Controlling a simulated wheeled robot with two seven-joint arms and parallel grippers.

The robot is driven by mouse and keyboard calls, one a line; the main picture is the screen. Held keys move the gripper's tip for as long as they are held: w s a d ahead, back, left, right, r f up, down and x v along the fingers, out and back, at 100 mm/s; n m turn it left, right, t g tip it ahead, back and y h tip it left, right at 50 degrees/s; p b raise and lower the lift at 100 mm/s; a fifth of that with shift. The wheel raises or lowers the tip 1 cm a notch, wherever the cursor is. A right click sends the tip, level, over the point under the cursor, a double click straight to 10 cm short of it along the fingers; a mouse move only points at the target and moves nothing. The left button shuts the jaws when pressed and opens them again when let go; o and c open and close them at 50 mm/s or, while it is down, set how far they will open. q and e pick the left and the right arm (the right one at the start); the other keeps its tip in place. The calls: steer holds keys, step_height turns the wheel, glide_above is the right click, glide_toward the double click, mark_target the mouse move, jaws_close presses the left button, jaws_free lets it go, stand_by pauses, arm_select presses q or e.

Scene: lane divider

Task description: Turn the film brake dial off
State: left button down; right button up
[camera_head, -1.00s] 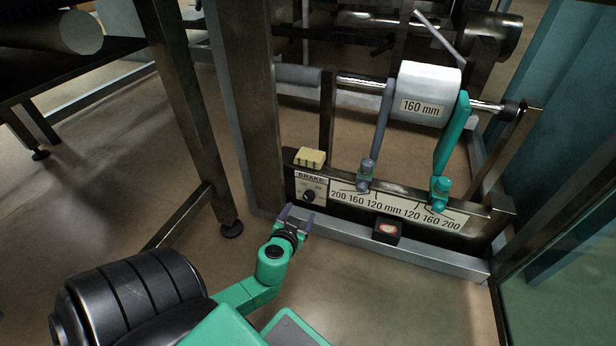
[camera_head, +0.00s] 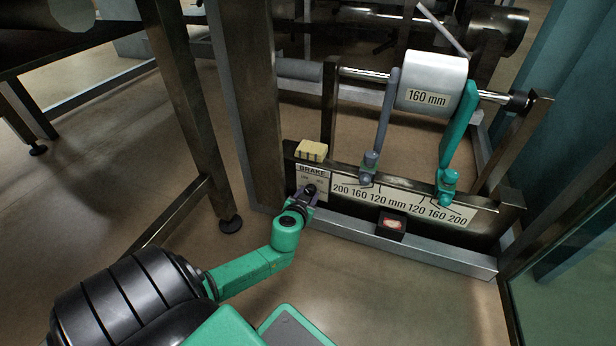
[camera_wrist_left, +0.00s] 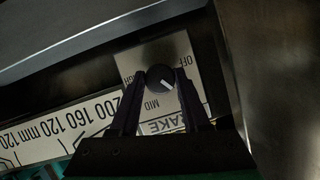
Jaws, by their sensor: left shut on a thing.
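The brake dial (camera_head: 310,189) is a small round black knob on a light plate labelled BRAKE (camera_head: 313,171), at the left end of the dark rail. My left gripper (camera_head: 308,192) is at the dial with its fingers on either side of it. In the left wrist view the dial (camera_wrist_left: 160,78) sits between the two fingertips (camera_wrist_left: 159,84) of my left gripper, which is shut on it. A white pointer line on the dial shows. The plate (camera_wrist_left: 183,52) reads MID and OFF there, upside down. My right gripper is not in view.
A scale strip (camera_head: 400,204) with numbers runs right of the plate. A yellow block (camera_head: 311,150) sits on the rail above it. A white roll marked 160 mm (camera_head: 432,84) hangs above, between grey and green arms.

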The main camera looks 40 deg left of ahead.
arm_select(q)
steer(key=shift+n, duration=0.3)
steer(key=shift+n+h, duration=0.4)
steer(key=shift+h, duration=0.1)
steer(key=shift+r+n+t+h+p, duration=0.1)
steer(key=shift+n+t+h+p, duration=0.25)
steer(key=shift+n, duration=0.25)
steer(key=n+h+p, duration=0.1)
steer(key=n+p, duration=0.1)
steer(key=p, duration=0.1)
steer(key=shift+a+r+t+h, duration=0.15)
steer(key=shift+r+t+h, duration=0.1)
steer(key=shift+h, duration=0.1)
steer(key=shift+s+f+n+h+p, duration=0.15)
steer(key=shift+n+h+p, duration=0.15)
steer(key=shift+n+p, duration=0.55)
steer(key=shift+a+f+n+t+h+p, duration=0.2)
steer(key=shift+n+t+h+p, duration=0.35)
steer(key=shift+n, duration=0.3)
steer(key=shift+f+n+t+h, duration=0.1)
steer(key=shift+n+t+h, duration=0.3)
steer(key=shift+n, duration=0.4)
